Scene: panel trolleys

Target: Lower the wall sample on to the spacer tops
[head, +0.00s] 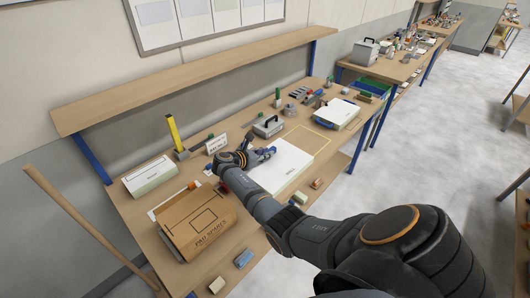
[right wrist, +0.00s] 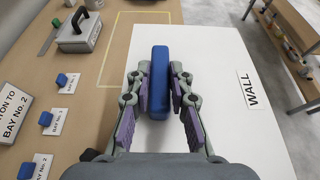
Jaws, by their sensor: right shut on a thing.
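The wall sample (head: 292,158) is a white panel over the workbench in the head view. It also shows in the right wrist view (right wrist: 225,75) with a label reading WALL. My right gripper (head: 264,154) is at the panel's left side. My left gripper is not in view.
A yellow-outlined area (head: 310,138) lies beside the panel, with a grey toolbox (head: 267,126) near it. A cardboard box (head: 197,222) stands at the front left. Small blocks line the front edge.

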